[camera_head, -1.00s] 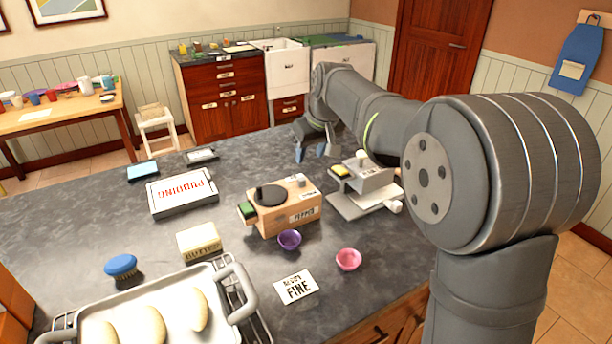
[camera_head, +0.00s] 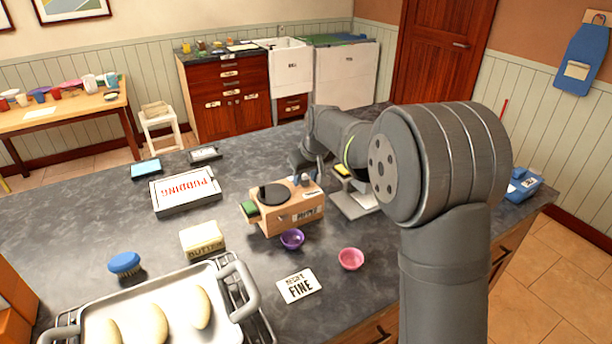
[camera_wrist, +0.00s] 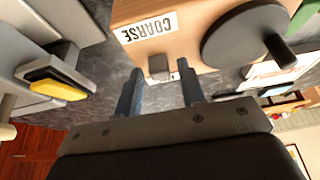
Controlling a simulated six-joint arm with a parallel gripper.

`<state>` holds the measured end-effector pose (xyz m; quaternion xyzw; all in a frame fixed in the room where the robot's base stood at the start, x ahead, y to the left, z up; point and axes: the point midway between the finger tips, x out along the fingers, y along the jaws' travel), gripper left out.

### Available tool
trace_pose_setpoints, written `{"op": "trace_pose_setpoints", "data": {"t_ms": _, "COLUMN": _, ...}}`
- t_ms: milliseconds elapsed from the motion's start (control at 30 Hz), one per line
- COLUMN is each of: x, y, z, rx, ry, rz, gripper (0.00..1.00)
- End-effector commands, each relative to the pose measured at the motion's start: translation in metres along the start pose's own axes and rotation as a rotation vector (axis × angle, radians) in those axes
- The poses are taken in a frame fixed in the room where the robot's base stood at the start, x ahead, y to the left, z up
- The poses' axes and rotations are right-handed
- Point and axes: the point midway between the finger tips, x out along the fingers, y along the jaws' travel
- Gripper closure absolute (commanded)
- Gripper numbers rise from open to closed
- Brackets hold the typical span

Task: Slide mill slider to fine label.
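The mill (camera_head: 287,208) is a wooden box with a black crank disc on top, standing on the grey counter. In the wrist view the mill (camera_wrist: 185,45) shows a COARSE label (camera_wrist: 148,28) on one face. A small grey slider knob (camera_wrist: 158,68) sticks out near that label. My gripper (camera_wrist: 161,72) is open, with one blue-grey finger to each side of the knob; I cannot tell whether they touch it. In the head view my gripper (camera_head: 312,174) is at the mill's back right. No fine label is readable on the mill itself.
A card reading FINE (camera_head: 297,287) lies in front of the mill, near a purple bowl (camera_head: 292,239) and a pink bowl (camera_head: 351,259). A grey device with a yellow part (camera_wrist: 50,85) stands close beside my gripper. A tray (camera_head: 245,290) is at the front left.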

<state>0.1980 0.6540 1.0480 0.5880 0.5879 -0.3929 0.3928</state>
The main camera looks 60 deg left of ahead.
Motion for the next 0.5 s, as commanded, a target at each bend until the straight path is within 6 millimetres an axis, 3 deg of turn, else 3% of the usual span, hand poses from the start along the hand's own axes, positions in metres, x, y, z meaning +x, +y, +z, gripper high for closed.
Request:
{"op": "trace_pose_setpoints", "data": {"t_ms": 33, "x": 0.0, "y": 0.0, "z": 0.0, "rx": 0.0, "ry": 0.0, "rz": 0.0, "gripper": 0.74}}
{"op": "trace_pose_setpoints", "data": {"t_ms": 167, "x": 0.0, "y": 0.0, "z": 0.0, "rx": 0.0, "ry": 0.0, "rz": 0.0, "gripper": 0.99}}
{"op": "trace_pose_setpoints", "data": {"t_ms": 500, "x": 0.004, "y": 0.0, "z": -0.011, "rx": -0.001, "ry": 0.001, "rz": 0.0, "gripper": 1.0}}
